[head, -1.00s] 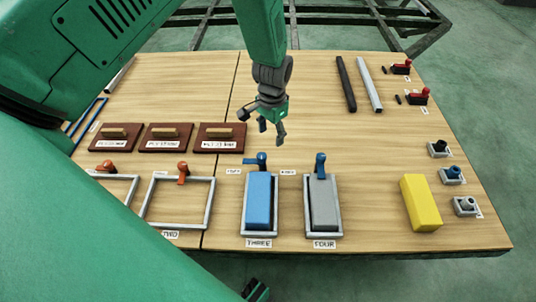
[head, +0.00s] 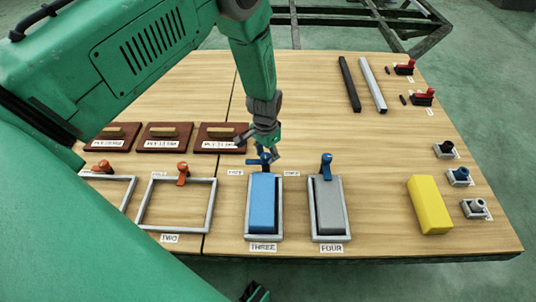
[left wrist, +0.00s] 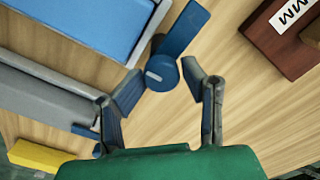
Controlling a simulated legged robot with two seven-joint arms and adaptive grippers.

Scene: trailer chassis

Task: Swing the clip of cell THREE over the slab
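The blue clip of cell THREE (head: 264,159) stands at the far end of that cell. Its arm points left in the head view, off the slab. In the left wrist view, the clip's round pivot (left wrist: 161,73) is between my finger tips, and its arm slants to the upper right. The blue slab (head: 262,203) lies in the grey frame of cell THREE (head: 248,237). My left gripper (head: 262,151) is open just above the clip; in the left wrist view (left wrist: 162,92) its fingers are apart on either side. I cannot tell whether they touch it. My right gripper does not show.
Cell FOUR (head: 344,208), with a grey slab and its own blue clip (head: 326,166), is close on the right. Cell TWO (head: 212,206) is an empty frame on the left. Brown blocks (head: 220,137) stand behind it. A yellow block (head: 429,205) lies at the right.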

